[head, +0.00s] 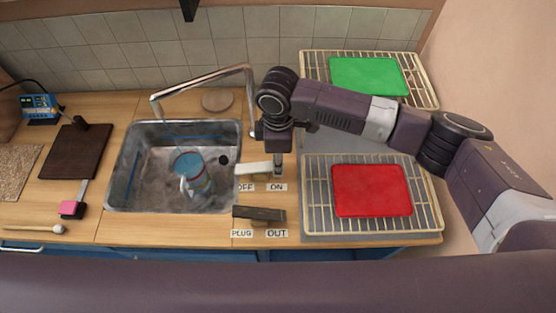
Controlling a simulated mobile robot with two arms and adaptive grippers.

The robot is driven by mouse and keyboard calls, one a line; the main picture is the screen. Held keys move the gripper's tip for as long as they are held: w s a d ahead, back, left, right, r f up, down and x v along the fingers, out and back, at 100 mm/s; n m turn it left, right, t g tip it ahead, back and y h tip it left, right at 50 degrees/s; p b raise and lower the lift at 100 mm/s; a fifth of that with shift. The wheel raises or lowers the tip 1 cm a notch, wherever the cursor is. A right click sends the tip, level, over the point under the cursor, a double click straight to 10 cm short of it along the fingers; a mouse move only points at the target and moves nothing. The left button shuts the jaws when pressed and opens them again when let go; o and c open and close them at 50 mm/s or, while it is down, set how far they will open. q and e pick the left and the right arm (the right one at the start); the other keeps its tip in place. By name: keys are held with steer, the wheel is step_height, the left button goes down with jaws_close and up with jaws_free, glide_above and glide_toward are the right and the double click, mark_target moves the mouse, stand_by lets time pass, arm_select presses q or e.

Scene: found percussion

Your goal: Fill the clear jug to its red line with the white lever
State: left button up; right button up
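The clear jug (197,182) stands in the metal sink (135,192). It looks bluish, with a pale handle at its lower left. A faint reddish trace shows on its side, but the water level cannot be made out. The white lever (250,169) lies on the counter right of the sink, above the OFF and ON labels, with its handle pointing left. My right gripper (278,168) points down at the lever's right end, close to it or touching. Its fingers are too small and hidden to read. My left gripper is out of view.
The tap (205,79) arches over the sink. A dark lever (258,213) sits by the PLUG and OUT labels. Racks hold a green board (368,76) and a red board (371,190).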

steer(key=shift+c, duration=1.2)
jaws_close()
steer(key=shift+a+r+h+p, duration=0.25)
steer(key=shift+r+h+p, duration=0.2)
steer(key=shift+p, duration=0.2)
steer(key=shift+h, duration=0.25)
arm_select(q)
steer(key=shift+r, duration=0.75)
arm_select(e)
steer(key=shift+f, duration=0.1)
